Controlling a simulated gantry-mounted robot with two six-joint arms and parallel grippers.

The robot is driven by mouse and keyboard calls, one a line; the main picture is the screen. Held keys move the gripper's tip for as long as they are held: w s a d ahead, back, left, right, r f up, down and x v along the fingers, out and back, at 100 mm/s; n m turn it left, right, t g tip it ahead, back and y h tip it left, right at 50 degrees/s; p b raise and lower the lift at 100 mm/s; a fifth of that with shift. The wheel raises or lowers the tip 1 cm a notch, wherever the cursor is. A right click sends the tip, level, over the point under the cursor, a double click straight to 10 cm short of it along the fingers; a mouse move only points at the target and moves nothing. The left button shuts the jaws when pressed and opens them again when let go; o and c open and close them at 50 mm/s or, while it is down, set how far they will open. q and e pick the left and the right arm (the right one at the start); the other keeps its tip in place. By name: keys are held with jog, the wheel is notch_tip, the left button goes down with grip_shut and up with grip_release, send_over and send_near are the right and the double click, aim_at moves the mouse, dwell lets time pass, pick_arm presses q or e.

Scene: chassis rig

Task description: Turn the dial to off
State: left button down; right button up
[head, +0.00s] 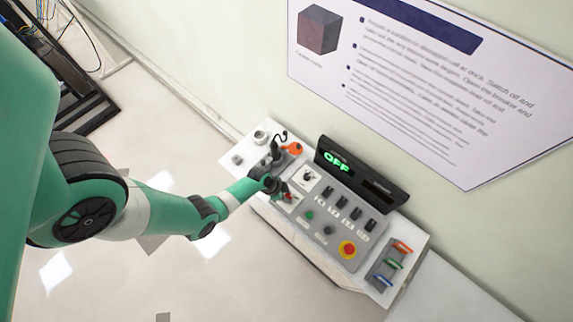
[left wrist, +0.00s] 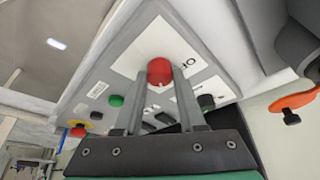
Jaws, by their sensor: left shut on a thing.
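The red dial (left wrist: 159,70) sits on a white plate of the grey control panel, with printed letters beside it. In the left wrist view both fingers of my left gripper are at its sides, shut on it. In the head view my left gripper (head: 278,188) is at the panel's left part, and a small bit of red shows there. The dial's exact angle is hard to read. A dark display (head: 362,174) behind the panel shows "OFF" in green. My right gripper does not show.
The panel (head: 318,243) carries black switches, a green button (head: 310,215) and a red-and-yellow emergency button (head: 347,249). An orange item (head: 292,148) lies left of the display. A tray with coloured-handled items (head: 393,265) is at the right end. A wall with a poster stands behind.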

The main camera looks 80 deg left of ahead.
pick_arm(q)
jog(key=n+y, duration=0.1)
jog(key=n, duration=0.2)
jog(key=shift+d+p, duration=0.15)
jog(key=shift+p, duration=0.2)
jog(key=n+y, duration=0.1)
jog(key=n, duration=0.1)
jog(key=shift+d+n, duration=0.1)
jog(key=shift+n, duration=0.2)
jog(key=n+y, duration=0.1)
jog(key=n, duration=0.1)
jog(key=shift+w+n+g, duration=0.1)
jog(key=shift+n+g, duration=0.2)
jog(key=shift+n, duration=0.1)
jog(key=n+g+y+b, duration=0.1)
jog(key=n, duration=0.2)
jog(key=shift+d+n, duration=0.1)
jog(key=shift+n, duration=0.2)
jog(key=shift+w+n+g, duration=0.1)
jog(key=shift+n+g, duration=0.4)
jog(key=shift+n, duration=0.7)
jog(key=shift+n+g+y+p, duration=0.35)
jog(key=shift+n+g+y, duration=0.05)
jog(key=shift+n, duration=0.8)
